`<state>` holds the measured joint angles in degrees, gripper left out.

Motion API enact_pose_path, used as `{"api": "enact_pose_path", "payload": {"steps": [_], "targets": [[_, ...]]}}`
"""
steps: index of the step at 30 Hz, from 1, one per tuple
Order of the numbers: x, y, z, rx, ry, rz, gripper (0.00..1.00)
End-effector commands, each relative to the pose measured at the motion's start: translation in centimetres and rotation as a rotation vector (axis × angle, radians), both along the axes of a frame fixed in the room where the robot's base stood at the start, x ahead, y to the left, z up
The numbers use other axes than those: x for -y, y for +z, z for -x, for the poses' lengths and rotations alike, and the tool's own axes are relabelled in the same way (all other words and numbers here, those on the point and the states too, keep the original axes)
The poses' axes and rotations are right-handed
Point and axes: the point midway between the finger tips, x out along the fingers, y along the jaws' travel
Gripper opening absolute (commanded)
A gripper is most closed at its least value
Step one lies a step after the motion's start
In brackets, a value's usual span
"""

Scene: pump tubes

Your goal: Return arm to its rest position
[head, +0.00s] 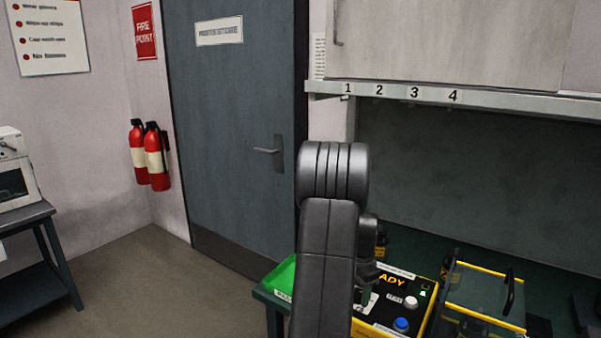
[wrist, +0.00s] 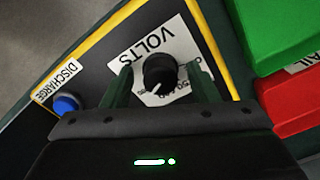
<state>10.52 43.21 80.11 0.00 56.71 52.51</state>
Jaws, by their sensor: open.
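My arm (head: 330,240) rises in the middle of the head view, in front of the bench, and hides part of the yellow-edged control box (head: 430,318). In the wrist view, my gripper (wrist: 159,74) is open, with dark green fingers left and right of a black knob (wrist: 158,72) on the white VOLTS label (wrist: 148,38). No object is held. I cannot tell whether the fingers touch the knob or how high they are above the panel.
A blue DISCHARGE button (wrist: 66,104) is left of the fingers. A green bin (wrist: 280,30) and a red bin (wrist: 288,100) are close on the right. A clear yellow-edged guard with a handle (head: 510,293) stands right of the box. A numbered shelf edge (head: 480,98) overhangs the bench.

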Motion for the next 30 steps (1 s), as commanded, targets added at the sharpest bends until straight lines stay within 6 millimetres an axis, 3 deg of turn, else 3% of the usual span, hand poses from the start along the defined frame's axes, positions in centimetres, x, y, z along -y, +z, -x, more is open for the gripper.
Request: {"api": "enact_pose_path", "payload": {"steps": [30], "targets": [[0.18, 0.13, 0.12, 0.0, 0.832, 0.0, 0.54]]}}
